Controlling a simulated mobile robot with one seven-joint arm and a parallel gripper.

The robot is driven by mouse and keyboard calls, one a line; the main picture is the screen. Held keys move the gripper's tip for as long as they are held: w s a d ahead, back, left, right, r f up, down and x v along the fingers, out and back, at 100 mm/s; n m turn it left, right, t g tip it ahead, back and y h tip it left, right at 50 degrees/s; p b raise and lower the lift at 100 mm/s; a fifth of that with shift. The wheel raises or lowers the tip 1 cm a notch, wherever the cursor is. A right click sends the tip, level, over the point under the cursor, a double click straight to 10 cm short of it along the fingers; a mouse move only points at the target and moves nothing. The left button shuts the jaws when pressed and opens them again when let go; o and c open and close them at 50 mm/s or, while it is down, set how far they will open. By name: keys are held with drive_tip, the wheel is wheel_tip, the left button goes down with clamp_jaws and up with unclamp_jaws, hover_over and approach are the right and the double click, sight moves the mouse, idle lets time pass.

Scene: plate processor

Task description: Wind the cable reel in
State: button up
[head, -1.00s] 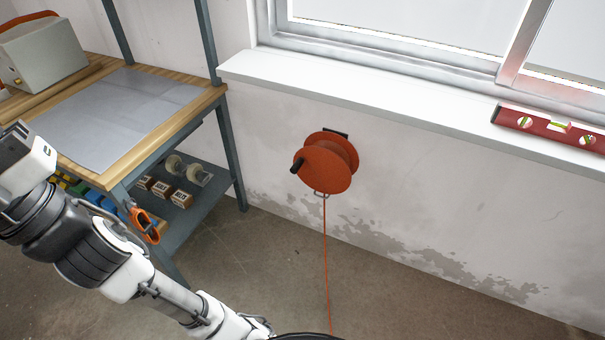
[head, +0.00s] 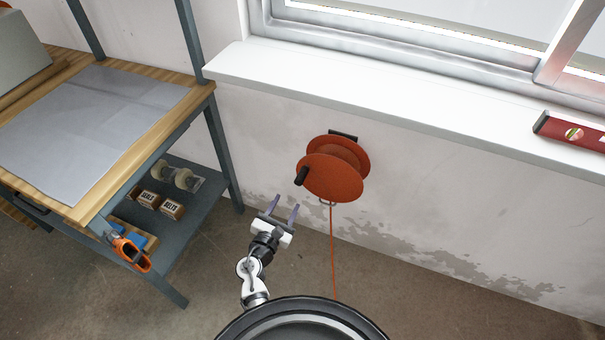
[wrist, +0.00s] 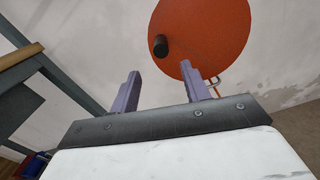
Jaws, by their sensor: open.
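The orange cable reel (head: 335,177) is mounted on the wall below the window sill. Its black crank handle (head: 301,176) sticks out from the left side of its front disc. An orange cable (head: 332,250) hangs from the reel straight down towards the floor. My gripper (head: 284,208) is open and empty, below and left of the reel, apart from it. In the wrist view the reel (wrist: 203,38) is beyond the fingers, and the handle (wrist: 160,46) appears above and between the two purple fingertips (wrist: 162,82).
A workbench (head: 185,110) with a lower shelf stands on the left, an orange-handled tool (head: 131,254) at its near corner. A white sill (head: 400,97) runs above the reel, with a red level (head: 570,132) on it. The floor below the reel is clear apart from the cable.

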sight(303, 174)
drive_tip(key=p+x, duration=0.2)
drive_tip(key=x, duration=1.1)
drive_tip(key=shift+w+d, duration=0.25)
drive_tip(key=shift+w, duration=0.1)
clamp_jaws()
